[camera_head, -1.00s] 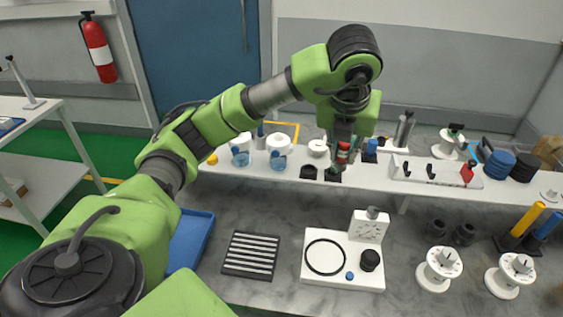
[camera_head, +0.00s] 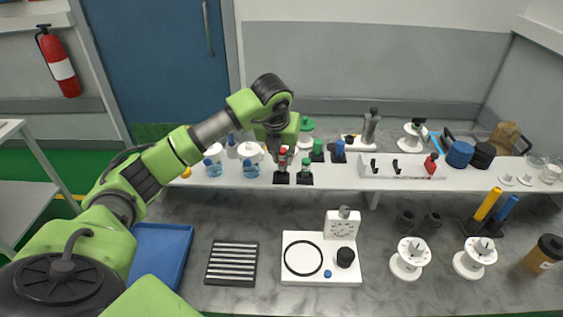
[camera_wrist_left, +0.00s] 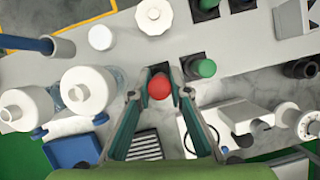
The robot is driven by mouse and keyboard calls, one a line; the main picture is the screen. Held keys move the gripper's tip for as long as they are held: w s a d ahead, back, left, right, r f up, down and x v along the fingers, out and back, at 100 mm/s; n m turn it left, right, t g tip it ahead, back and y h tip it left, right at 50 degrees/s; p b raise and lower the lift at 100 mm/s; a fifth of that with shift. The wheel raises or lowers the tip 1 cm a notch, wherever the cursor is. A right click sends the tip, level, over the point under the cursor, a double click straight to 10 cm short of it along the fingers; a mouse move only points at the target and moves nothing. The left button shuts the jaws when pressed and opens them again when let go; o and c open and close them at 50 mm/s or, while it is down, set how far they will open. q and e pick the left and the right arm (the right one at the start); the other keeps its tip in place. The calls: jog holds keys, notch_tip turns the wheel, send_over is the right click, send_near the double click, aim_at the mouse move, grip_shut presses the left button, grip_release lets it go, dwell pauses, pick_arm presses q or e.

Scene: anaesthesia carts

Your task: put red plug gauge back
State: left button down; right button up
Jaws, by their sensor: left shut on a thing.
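The red plug gauge (camera_head: 282,157) is upright between the fingers of my left gripper (camera_head: 284,159), which is shut on it. It is over the left black square base (camera_head: 281,179) on the white shelf; I cannot tell whether its lower end is inside. In the left wrist view, its round red top (camera_wrist_left: 159,88) shows between the two fingertips (camera_wrist_left: 159,92), with part of the black base (camera_wrist_left: 159,67) behind. A green plug gauge (camera_head: 305,166) stands in the base just to the right, also visible in the wrist view (camera_wrist_left: 205,68). My right gripper is not in view.
Another green gauge (camera_head: 317,150) and a blue gauge (camera_head: 339,151) stand behind to the right. White jars (camera_head: 250,152) stand to the left on the shelf (camera_head: 225,179). A white rack (camera_head: 402,171) is farther right. A blue tray (camera_head: 158,253) is below on the grey worktop.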

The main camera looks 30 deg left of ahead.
aim_at(280, 162)
pick_arm(q)
jog(key=f+p, duration=0.2)
jog(key=f, duration=0.1)
jog(key=shift+a, duration=0.3)
jog(key=shift+f, duration=0.25)
jog(key=shift+w+d, duration=0.1)
jog(key=shift+f+b, duration=0.25)
jog(key=shift+b, duration=0.05)
jog(key=c, duration=1.9)
grip_release()
jog(key=shift+r, duration=0.1)
jog(key=shift+r, duration=0.15)
jog(key=b+v, duration=0.2)
jog(key=v, duration=1)
